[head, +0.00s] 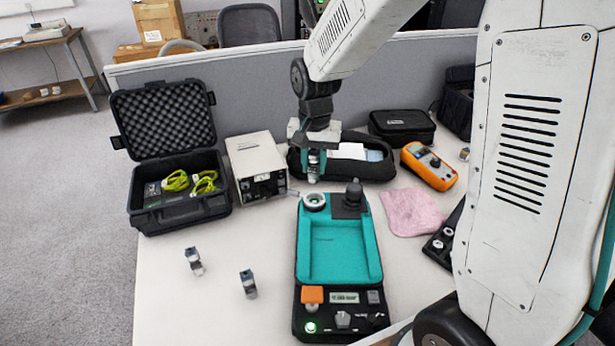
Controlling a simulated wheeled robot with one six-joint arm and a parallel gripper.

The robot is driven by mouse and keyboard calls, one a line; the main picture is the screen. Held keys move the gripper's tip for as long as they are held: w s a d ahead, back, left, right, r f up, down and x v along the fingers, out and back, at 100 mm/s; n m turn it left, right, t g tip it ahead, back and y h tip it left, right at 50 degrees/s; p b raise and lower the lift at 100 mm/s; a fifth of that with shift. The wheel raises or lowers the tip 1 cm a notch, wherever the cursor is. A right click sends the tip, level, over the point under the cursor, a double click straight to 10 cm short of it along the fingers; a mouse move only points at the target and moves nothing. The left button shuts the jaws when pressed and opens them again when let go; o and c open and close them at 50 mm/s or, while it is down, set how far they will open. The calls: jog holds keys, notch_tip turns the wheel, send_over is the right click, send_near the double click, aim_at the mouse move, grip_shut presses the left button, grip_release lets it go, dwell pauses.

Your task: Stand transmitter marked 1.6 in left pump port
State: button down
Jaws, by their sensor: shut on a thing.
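My gripper (315,150) points down behind the pump and is shut on a small silver transmitter (313,170). The transmitter hangs upright, its lower end a little above the left port in the picture; I cannot tell the exact gap. Its marking is too small to read. The teal and black pump (340,250) stands on the table. Its left port (314,201) is a pale ring with a dark, empty-looking centre. A black knob-like part (352,195) stands at the right rear of the pump. Two more transmitters, one at left (194,261) and one nearer the pump (248,284), are on the table, marks unreadable.
An open black case (180,215) with yellow-green cables and a white instrument box (256,165) stand left. A black pouch (378,168) lies behind my gripper. An orange meter (428,165), pink cloth (411,210) and dark tray (440,245) are right. The front-left table is mostly clear.

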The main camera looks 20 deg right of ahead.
aim_at(315, 183)
jog(key=shift+f, duration=0.1)
jog(key=shift+d+f, duration=0.2)
jog(key=shift+f, duration=2.9)
jog(key=shift+f, duration=0.3)
jog(key=c, duration=1.1)
grip_release()
jog(key=shift+r, duration=0.1)
